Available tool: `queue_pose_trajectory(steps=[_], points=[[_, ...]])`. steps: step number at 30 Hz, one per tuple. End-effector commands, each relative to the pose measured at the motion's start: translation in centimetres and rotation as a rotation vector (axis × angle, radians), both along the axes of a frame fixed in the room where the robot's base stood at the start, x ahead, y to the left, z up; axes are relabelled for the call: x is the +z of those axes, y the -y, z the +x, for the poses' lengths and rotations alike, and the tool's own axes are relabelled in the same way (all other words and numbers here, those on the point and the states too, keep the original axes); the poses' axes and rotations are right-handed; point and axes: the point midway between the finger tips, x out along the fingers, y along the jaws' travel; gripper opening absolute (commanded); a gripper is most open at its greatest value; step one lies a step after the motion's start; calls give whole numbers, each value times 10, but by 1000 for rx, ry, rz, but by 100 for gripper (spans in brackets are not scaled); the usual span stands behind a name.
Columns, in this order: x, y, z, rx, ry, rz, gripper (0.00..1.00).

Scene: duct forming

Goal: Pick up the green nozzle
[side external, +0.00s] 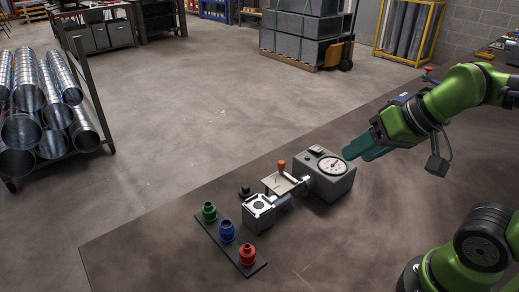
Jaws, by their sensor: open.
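The green nozzle (209,211) stands upright at the far left end of a dark strip-shaped holder (256,267). A blue nozzle (227,231) stands in the middle of the holder and a red nozzle (247,254) at its near right end. My gripper (358,150) is at the right, above the table behind the gauge box, well apart from the nozzles. It is open, and I see nothing held in it. Its teal fingers point left and down, and the gap between them is hard to make out from this side.
A grey box with a round dial (330,176) and a metal device with an orange-red knob (281,166) stand between my gripper and the nozzles. A rack of metal ducts (45,110) stands on the floor at left.

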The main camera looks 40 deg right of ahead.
Motion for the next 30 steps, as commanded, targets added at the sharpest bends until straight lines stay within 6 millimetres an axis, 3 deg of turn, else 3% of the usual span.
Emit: queue_pose_trajectory(steps=[1,3,12,16,23,30], points=[[0,0,0,0,0,0,56],[0,0,0,0,0,0,67],[0,-1,1,-2,-5,5,67],[0,-7,13,-23,-60,50,67],[-11,-39,67,-125,-295,263,67],[-44,-79,133,-258,-576,521,67]])
